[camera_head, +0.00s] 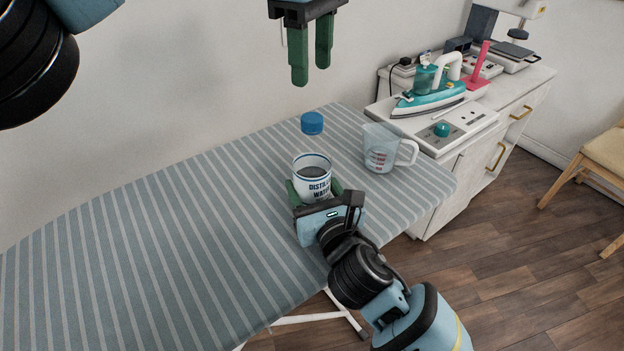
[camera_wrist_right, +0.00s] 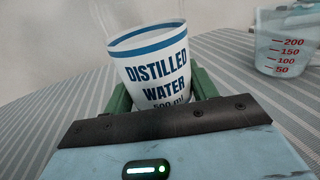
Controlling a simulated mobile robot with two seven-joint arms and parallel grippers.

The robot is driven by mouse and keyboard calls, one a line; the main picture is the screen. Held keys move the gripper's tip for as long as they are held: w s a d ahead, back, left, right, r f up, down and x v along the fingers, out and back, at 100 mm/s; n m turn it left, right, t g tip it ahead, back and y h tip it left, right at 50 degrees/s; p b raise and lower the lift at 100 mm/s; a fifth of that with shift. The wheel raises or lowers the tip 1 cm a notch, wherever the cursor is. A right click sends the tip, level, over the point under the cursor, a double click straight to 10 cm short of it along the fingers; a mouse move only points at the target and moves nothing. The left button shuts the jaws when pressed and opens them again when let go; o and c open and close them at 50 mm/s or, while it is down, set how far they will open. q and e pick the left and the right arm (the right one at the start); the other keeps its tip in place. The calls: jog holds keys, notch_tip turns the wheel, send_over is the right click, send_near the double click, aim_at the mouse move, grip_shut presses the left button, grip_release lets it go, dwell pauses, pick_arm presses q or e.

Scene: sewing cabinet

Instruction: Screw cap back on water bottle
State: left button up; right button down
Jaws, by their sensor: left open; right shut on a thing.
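The bottle (camera_head: 316,187) has a white, blue-striped label reading "DISTILLED WATER" and stands upright on the ironing board (camera_head: 190,225). The label also shows in the right wrist view (camera_wrist_right: 158,68). My right gripper (camera_head: 315,194) is shut on the bottle's lower part, with green fingers on both sides (camera_wrist_right: 162,97). My left gripper (camera_head: 311,72) is open and empty above the cap, fingers pointing down.
A clear measuring jug (camera_head: 380,150) stands on the board just right of the bottle. A teal iron (camera_head: 428,97) and sewing gear sit on the white cabinet (camera_head: 470,145) farther right. A wall runs behind the board. The board's left side is bare.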

aim_at(311, 117)
pick_arm(q)
jog(key=n, duration=0.3)
jog(key=shift+n, duration=0.3)
jog(key=n, duration=0.4)
jog(key=shift+n, duration=0.4)
jog(key=n, duration=0.4)
jog(key=shift+n, duration=0.3)
jog(key=n, duration=0.4)
jog(key=shift+n, duration=0.3)
jog(key=shift+f, duration=4)
